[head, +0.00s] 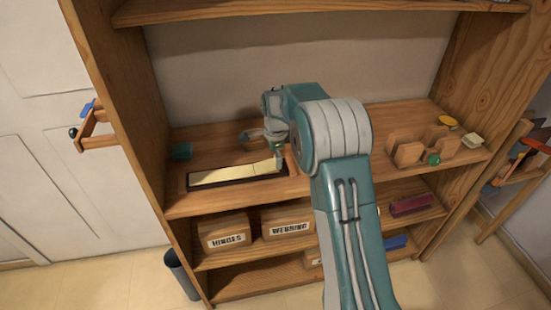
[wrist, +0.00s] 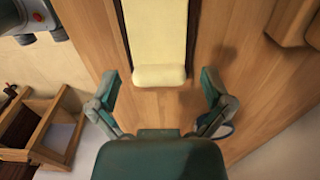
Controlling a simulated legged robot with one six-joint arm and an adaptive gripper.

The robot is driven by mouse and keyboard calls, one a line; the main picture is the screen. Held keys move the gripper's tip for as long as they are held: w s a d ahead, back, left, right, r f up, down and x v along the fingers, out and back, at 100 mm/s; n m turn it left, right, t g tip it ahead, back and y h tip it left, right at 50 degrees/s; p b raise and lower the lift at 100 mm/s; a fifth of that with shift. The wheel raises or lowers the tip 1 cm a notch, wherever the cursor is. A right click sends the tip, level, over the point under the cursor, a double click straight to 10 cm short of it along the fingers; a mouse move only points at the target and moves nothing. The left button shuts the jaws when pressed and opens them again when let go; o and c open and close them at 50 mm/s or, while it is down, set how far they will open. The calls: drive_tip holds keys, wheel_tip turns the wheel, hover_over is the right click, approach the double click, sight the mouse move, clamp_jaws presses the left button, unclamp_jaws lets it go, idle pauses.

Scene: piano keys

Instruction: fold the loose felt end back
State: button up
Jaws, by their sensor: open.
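A pale yellow felt strip (head: 225,175) lies along a dark, narrow base (head: 192,187) on the upper shelf board. In the wrist view the felt (wrist: 156,35) runs away from me, and its near end (wrist: 160,77) shows a rounded, thick lip. Whether that lip is loose or lying flat, I cannot tell. My gripper (head: 263,150) is over the right end of the felt in the head view. In the wrist view my gripper (wrist: 160,84) is open, with one finger on each side of the felt end and nothing between them gripped.
Wooden blocks (head: 407,154) and a green ball (head: 434,159) are on the right of the board. Boxes labelled HINGES (head: 224,232) and WEBBING (head: 288,221) sit below. The shelf's side panels bound the space.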

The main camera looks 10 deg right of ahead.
drive_tip(key=shift+d+f, duration=0.25)
drive_tip(key=shift+d, duration=0.2)
drive_tip(key=shift+c, duration=0.3)
drive_tip(key=shift+a, duration=0.15)
drive_tip(key=c, duration=1.2)
